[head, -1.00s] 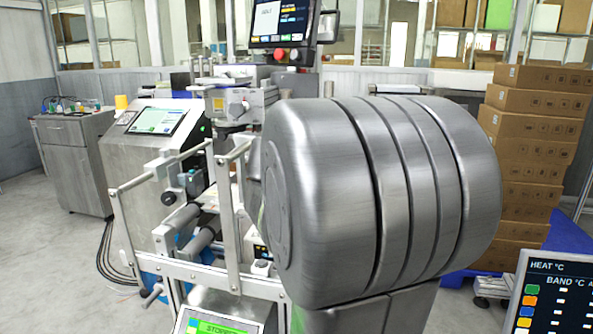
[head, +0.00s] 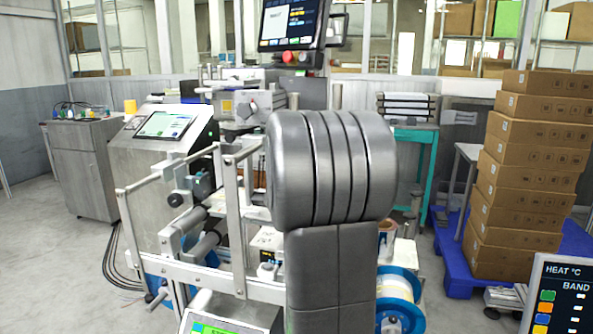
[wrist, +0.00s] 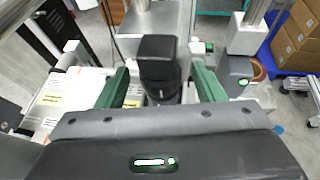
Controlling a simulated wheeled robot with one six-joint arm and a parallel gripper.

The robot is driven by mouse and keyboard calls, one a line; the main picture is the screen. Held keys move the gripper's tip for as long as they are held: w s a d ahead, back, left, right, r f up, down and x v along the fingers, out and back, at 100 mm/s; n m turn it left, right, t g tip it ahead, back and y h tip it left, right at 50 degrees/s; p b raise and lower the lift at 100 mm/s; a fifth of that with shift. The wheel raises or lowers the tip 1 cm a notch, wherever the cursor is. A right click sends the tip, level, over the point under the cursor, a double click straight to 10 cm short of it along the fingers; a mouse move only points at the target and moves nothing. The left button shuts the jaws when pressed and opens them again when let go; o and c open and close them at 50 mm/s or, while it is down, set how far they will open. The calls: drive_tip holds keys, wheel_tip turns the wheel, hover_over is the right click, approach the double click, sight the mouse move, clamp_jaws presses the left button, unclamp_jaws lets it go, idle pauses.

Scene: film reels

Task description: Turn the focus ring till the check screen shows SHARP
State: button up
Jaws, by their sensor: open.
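In the wrist view my gripper (wrist: 160,68) has two green fingers standing apart, one on each side of a black camera-like block (wrist: 157,47). The round black part (wrist: 161,77) below the block looks like the lens with the focus ring. It lies between the fingers, with a gap visible on both sides. In the head view my grey arm covers the gripper and the lens. A monitor (head: 290,22) stands above the machine, with small text I cannot read. I cannot tell which screen is the check screen, and no SHARP reading is legible.
A tilted touch panel (head: 165,125) sits on a grey cabinet at left. A green-lit display (head: 210,327) is cut off at the bottom. Metal frame bars (head: 230,220) stand close to my arm. Stacked cartons (head: 530,150) stand on a blue pallet (head: 458,250) at right.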

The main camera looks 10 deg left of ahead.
drive_tip(key=c, duration=1)
drive_tip(key=shift+o, duration=0.2)
drive_tip(key=shift+a+m+h, duration=0.2)
drive_tip(key=shift+m+h, duration=0.3)
drive_tip(key=shift+h, duration=0.1)
drive_tip(key=shift+m+h, duration=0.7)
drive_tip(key=shift+h, duration=0.1)
drive_tip(key=o, duration=1)
drive_tip(key=shift+c, duration=0.2)
drive_tip(key=shift+d, duration=0.1)
